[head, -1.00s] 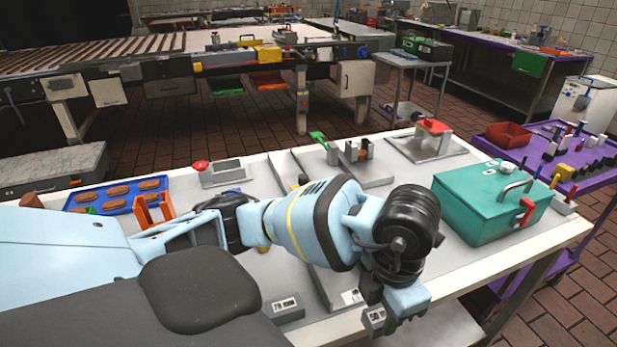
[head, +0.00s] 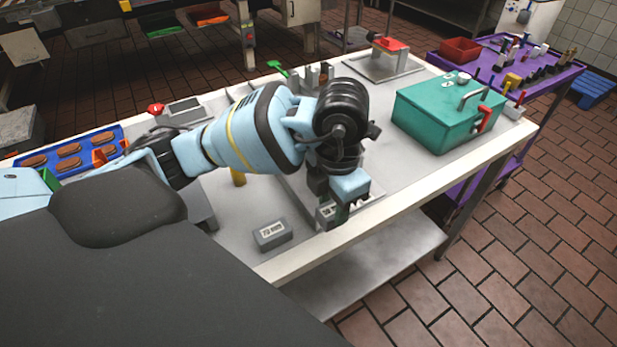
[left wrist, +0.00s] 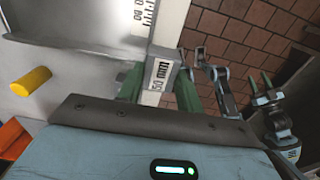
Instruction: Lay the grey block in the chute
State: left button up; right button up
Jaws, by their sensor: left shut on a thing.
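My left gripper (head: 338,212) is shut on a small grey block with a printed label, which shows between the green fingers in the left wrist view (left wrist: 158,76). The gripper points down at the near end of the long grey chute (head: 293,187). In the left wrist view the block is close by the chute's scale-marked end (left wrist: 143,18); I cannot tell whether they touch. Another grey block (head: 271,234), labelled like "73 mm", lies on the table left of the chute. My right gripper (left wrist: 261,82) shows small in the left wrist view, its green fingers apart and empty.
A teal box (head: 448,112) with a red latch stands right on the table. A blue tray (head: 75,147) of brown pieces lies at the left. The table's front edge runs close by the gripper.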

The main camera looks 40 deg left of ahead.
pick_arm(q)
jog(key=w+a, duration=0.2)
jog(key=a, duration=0.1)
jog(key=w+a, duration=0.1)
jog(key=a, duration=0.2)
jog(key=w+a+f, duration=0.1)
jog(key=w+a, duration=0.1)
jog(key=a, duration=0.1)
jog(key=shift+w, duration=0.35)
jog(key=shift+w+a+f, duration=0.1)
jog(key=shift+a+f, duration=0.05)
jog(key=shift+f, duration=0.75)
jog(key=shift+w+a+f, duration=0.1)
jog(key=shift+a+f, duration=0.05)
jog(key=shift+f, duration=0.7)
jog(key=shift+s+f, duration=0.1)
jog(key=shift+f, duration=0.05)
jog(key=o, duration=1)
notch_tip(320, 180, up, 12)
jog(key=shift+r+p, duration=0.15)
jog(key=shift+p, duration=0.4)
